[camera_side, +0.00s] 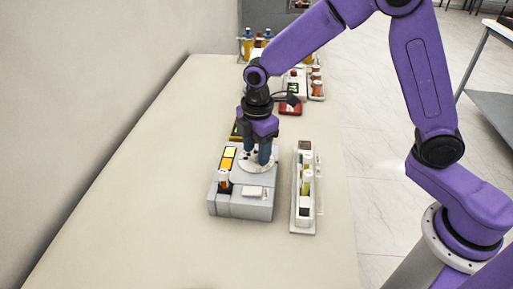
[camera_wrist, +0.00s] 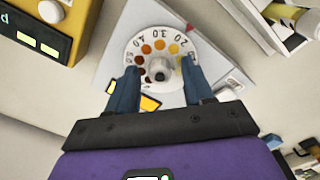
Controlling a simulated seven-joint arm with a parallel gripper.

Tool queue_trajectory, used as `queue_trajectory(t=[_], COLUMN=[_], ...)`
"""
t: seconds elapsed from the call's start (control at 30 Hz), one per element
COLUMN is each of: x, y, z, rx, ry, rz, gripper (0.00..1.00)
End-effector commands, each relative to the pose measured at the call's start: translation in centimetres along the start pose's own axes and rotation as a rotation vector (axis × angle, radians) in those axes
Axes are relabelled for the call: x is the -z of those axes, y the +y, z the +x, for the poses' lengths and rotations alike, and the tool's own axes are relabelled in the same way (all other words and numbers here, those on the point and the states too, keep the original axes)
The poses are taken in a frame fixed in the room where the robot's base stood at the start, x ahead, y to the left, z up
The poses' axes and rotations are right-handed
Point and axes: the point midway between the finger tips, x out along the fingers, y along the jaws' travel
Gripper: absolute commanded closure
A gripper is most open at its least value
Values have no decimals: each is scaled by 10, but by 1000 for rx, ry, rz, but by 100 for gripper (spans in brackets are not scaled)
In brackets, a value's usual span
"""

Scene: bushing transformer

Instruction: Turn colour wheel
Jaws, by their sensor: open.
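The colour wheel (camera_wrist: 160,48) is a white disc with printed numbers, a ring of yellow to brown dots and a pale centre knob (camera_wrist: 158,70). It sits on top of a grey device (camera_side: 240,205) on the table. My gripper (camera_wrist: 160,82) points down over the wheel, its two blue fingers apart on either side of the knob. I cannot tell whether either finger touches the knob. In the side view, my gripper (camera_side: 257,158) is low over the disc (camera_side: 243,165) and hides part of it.
A white rack (camera_side: 304,215) with several vials stands right of the device. A red device (camera_side: 290,107), more racks and bottles stand behind. The front and left of the table (camera_side: 120,220) are clear.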

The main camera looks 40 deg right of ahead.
Motion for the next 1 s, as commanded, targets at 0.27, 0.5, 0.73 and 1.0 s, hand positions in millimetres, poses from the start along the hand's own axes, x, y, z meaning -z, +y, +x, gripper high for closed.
queue_trajectory(t=[0.27, 0.5, 0.73, 1.0], x=[0, 0, 0, 0], y=[0, 0, 0, 0], z=[2, 2, 2, 2], rx=[1, 1, 0, 0], ry=[0, 0, -1, -4], rz=[0, 0, 19, 146], gripper=[48, 100, 100, 100])
